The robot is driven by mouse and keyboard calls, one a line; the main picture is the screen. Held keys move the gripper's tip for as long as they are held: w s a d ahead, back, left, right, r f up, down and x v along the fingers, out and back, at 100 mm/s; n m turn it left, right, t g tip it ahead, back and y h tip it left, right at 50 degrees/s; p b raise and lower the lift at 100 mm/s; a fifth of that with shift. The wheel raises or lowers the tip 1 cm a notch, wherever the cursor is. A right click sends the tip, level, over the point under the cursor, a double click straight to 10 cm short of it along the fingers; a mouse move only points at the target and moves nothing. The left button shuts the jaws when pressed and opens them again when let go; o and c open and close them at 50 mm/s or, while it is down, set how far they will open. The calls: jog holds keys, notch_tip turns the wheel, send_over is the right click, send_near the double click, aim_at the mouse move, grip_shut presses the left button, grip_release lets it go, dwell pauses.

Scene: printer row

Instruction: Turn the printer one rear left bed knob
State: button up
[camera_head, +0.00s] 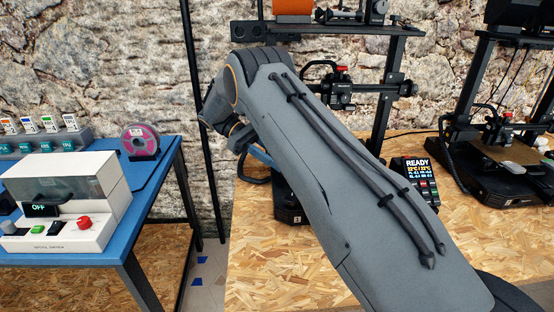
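A black 3D printer (391,85) stands on the wooden bench behind my grey arm. Its upright frame, an orange spool (293,8) on top and a dark base corner (288,207) with a small label show around the arm. Its lit screen (417,167) reads READY. My forearm covers most of the bed, and no bed knob, the rear left one included, can be made out. My wrist joints show left of the printer's middle. My gripper is hidden behind my arm, so its fingers do not show.
A second printer (492,160) stands at the right. A blue table (152,190) at the left holds a white spool dryer (62,200) reading OFF, a pink spool (140,141) and a rack (45,140). Bare bench (262,270) shows in front of the printer.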

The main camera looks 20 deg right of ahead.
jog(key=shift+r, duration=0.1)
jog(key=o, duration=0.8)
jog(key=shift+c, duration=0.2)
jog(key=shift+n+h+b, duration=0.3)
jog(key=shift+b, duration=0.2)
